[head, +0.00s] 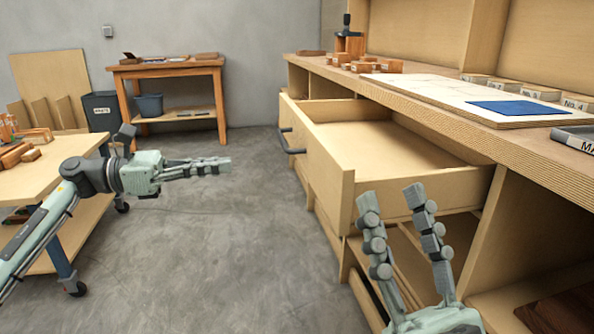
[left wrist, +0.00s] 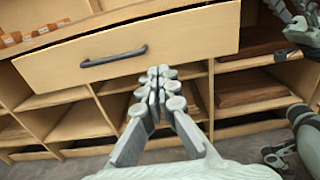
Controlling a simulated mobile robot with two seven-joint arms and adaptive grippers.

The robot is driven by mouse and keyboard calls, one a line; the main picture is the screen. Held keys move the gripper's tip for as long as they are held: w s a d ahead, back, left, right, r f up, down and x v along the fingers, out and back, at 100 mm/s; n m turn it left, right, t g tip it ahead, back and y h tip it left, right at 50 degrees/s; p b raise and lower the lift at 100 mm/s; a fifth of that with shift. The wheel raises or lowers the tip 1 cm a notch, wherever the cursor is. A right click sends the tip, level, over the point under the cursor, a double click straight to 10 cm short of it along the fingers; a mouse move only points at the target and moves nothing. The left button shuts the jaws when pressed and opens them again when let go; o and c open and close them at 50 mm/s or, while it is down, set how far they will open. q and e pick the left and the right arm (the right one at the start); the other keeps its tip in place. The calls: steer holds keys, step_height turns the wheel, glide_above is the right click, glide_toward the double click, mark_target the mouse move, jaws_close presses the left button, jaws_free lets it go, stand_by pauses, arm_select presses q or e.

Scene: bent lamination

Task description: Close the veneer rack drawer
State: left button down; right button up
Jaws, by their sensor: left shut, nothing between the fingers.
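The veneer rack drawer (head: 330,176) is pulled out from under the long bench on the right in the head view, its box open and empty. Its front with a dark bar handle (head: 289,141) faces left. In the left wrist view the drawer front (left wrist: 190,42) and handle (left wrist: 114,57) show ahead of my fingers. My left gripper (head: 228,164) is shut and empty, left of the drawer and apart from the handle; it also shows in the left wrist view (left wrist: 159,72). My right gripper (head: 391,192) is open and empty, at the near end of the drawer; contact is unclear.
The bench top (head: 450,101) holds wooden blocks, a pale board and a blue sheet (head: 515,107). Open shelves lie below the drawer. A wheeled cart (head: 60,178) stands at left, a small table (head: 165,68) and dark bin (head: 101,112) behind. The middle floor is clear.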

arm_select(q)
glide_toward(310, 159)
steer(key=x, duration=0.7)
steer(key=shift+a, duration=0.1)
arm_select(e)
steer(key=shift+s+r, duration=0.15)
steer(key=shift+r, duration=0.05)
arm_select(q)
steer(key=shift+w, duration=0.1)
